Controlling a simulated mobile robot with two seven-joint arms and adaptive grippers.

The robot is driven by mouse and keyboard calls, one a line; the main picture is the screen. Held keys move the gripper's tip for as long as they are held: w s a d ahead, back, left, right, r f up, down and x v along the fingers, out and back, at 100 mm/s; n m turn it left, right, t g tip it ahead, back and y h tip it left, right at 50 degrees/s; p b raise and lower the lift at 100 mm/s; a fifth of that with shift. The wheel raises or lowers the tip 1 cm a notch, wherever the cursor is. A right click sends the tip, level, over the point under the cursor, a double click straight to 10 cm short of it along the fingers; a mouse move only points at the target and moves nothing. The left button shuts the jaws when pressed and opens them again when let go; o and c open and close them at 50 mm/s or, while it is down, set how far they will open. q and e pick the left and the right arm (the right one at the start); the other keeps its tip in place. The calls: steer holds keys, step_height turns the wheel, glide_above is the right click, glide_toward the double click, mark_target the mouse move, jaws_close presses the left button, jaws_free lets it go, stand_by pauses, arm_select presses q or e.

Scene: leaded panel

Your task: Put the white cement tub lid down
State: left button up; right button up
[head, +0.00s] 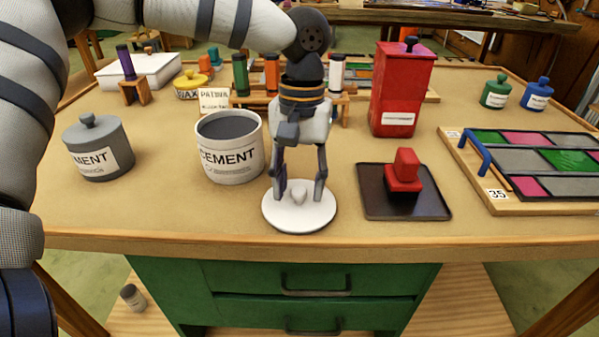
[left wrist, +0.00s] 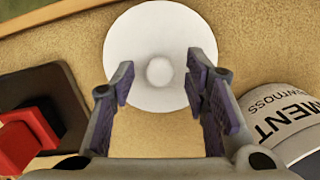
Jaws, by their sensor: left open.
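The white cement tub lid (head: 301,220) lies flat on the bench near its front edge, knob up. The open white cement tub (head: 231,150), with grey content inside, stands behind it to the left. My left gripper (head: 299,192) is directly above the lid, fingers pointing down on either side of the knob. In the left wrist view the lid (left wrist: 150,35) shows with its round knob between the open fingers (left wrist: 159,85), with gaps on both sides. The cement tub (left wrist: 285,120) shows at the right there. My right gripper is not in view.
A black tray (head: 432,207) with a red block (head: 404,172) is close to the lid's right. A lidded grey cement tub (head: 98,150) stands at the left. A tall red canister (head: 402,90) is behind. A leaded panel (head: 535,165) lies at right. Bench front-left is clear.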

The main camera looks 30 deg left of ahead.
arm_select(q)
step_height(320, 180, up, 12)
steer(key=w, duration=0.1)
steer(key=shift+w+a, duration=0.15)
steer(key=shift+a, duration=0.1)
